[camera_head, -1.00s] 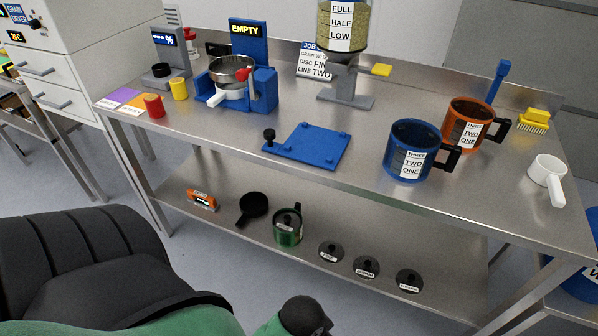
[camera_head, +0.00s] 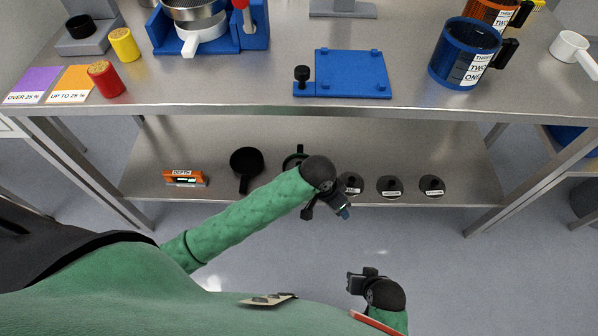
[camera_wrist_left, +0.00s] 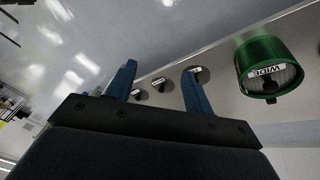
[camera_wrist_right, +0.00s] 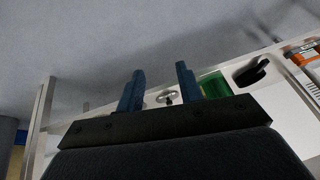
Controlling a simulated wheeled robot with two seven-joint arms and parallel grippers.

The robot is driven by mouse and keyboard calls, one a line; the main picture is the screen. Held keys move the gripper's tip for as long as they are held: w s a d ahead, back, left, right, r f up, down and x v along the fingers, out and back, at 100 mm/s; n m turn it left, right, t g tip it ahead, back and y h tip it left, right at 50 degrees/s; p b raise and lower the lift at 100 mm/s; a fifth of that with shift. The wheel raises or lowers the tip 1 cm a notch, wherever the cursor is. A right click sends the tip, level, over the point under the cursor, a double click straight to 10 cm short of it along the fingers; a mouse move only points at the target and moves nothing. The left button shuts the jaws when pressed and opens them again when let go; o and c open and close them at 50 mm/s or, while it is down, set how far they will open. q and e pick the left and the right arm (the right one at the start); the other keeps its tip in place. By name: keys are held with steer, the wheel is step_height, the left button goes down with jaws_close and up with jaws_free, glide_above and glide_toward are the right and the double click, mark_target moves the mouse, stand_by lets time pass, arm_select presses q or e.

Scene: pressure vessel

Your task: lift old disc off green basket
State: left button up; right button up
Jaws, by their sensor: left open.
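The green basket (camera_wrist_left: 268,50) stands on the lower shelf, at the right of the left wrist view. A dark disc (camera_wrist_left: 288,76) with a white "WIDE" label and a black knob sits at its open end. In the head view my left forearm hides most of the basket; part of the dark top (camera_head: 293,160) shows. My left gripper (camera_head: 328,212) is open and empty in front of the shelf edge, beside the basket and apart from it. My right gripper (camera_head: 361,277) is open and empty, lower and farther from the shelf. The basket also shows partly behind its finger in the right wrist view (camera_wrist_right: 214,86).
Three small dark discs (camera_head: 390,186) lie on the lower shelf right of the basket. A black scoop-like cup (camera_head: 246,165) and an orange depth gauge (camera_head: 185,178) lie left. The worktop edge (camera_head: 220,110) overhangs the shelf. The floor in front is clear.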

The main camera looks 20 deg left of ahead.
arm_select(q)
steer(key=w+a+f+y+b, duration=0.1)
steer(key=w+a+f+b, duration=0.15)
steer(key=w, duration=0.35)
steer(key=n+g+y+b, duration=0.1)
steer(key=y+b, duration=0.2)
steer(key=b, duration=0.1)
glide_toward(293, 163)
steer(key=s+d+r, duration=0.1)
steer(key=d+r, duration=0.1)
steer(key=shift+s+d+r, duration=0.15)
steer(key=shift+s+d, duration=0.1)
steer(key=shift+s, duration=0.15)
steer(key=shift+f, duration=0.65)
steer(key=shift+d+f, duration=0.15)
steer(key=shift+f, duration=1.4)
steer(key=shift+d+f, duration=0.1)
steer(key=shift+f, duration=1.5)
steer(key=c, duration=1.1)
arm_select(e)
steer(key=s+a+f+t+y, duration=0.1)
steer(key=a+f+t, duration=0.1)
steer(key=f, duration=1.7)
steer(key=shift+a+t, duration=0.3)
steer(key=shift+a, duration=0.35)
arm_select(q)
steer(key=shift+r, duration=0.1)
